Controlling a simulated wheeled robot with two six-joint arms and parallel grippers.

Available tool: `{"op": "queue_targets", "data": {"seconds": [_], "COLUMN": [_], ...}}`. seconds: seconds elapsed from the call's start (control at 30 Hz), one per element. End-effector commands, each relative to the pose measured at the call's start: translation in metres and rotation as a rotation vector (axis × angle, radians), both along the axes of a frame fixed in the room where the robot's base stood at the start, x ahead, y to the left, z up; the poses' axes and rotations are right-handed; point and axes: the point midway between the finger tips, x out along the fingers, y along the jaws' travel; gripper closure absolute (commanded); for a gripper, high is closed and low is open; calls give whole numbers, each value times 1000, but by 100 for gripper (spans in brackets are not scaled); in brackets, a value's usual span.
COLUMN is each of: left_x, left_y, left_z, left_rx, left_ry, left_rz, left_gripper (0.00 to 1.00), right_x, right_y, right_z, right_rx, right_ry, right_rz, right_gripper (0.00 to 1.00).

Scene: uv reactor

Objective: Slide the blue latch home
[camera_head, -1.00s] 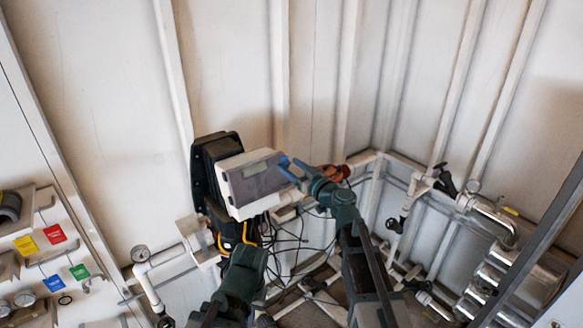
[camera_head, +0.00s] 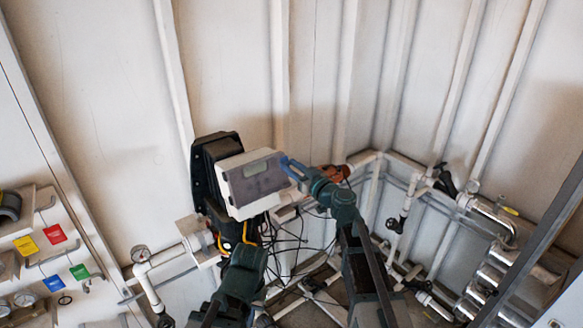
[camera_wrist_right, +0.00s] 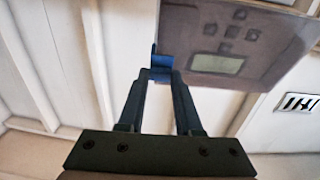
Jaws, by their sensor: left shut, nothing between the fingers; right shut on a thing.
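The blue latch (camera_head: 284,161) is a small blue piece at the right edge of a white box with a grey front panel (camera_head: 258,181). In the right wrist view the latch (camera_wrist_right: 161,66) sits at the edge of the panel (camera_wrist_right: 235,40). My right gripper (camera_head: 295,171) reaches it from the right. Its fingertips (camera_wrist_right: 160,77) are shut on the latch and hide part of it. My left gripper (camera_head: 240,248) is below the box, shut and empty. Its fingers are hard to make out against the dark parts there.
A black housing (camera_head: 206,165) stands behind the box on the left. Loose black cables (camera_head: 290,240) hang below the box. The ribbed white wall (camera_head: 100,110) is bare above.

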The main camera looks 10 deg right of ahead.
Motion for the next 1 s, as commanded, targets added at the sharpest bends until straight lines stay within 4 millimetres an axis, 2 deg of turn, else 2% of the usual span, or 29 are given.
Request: {"op": "queue_targets", "data": {"seconds": [0.57, 0.83, 1.0], "left_x": [0, 0, 0], "left_y": [0, 0, 0], "left_z": [0, -17, -16], "left_rx": [0, 1, 0], "left_ry": [0, 1, 0], "left_rz": [0, -8, -10], "left_gripper": [100, 100, 100], "right_x": [0, -3, -4], "right_y": [0, -2, -2], "right_z": [0, -17, -16], "right_rx": [0, 0, -3], "right_ry": [0, 0, 1], "right_rz": [0, 0, 0], "right_gripper": [100, 100, 100]}}
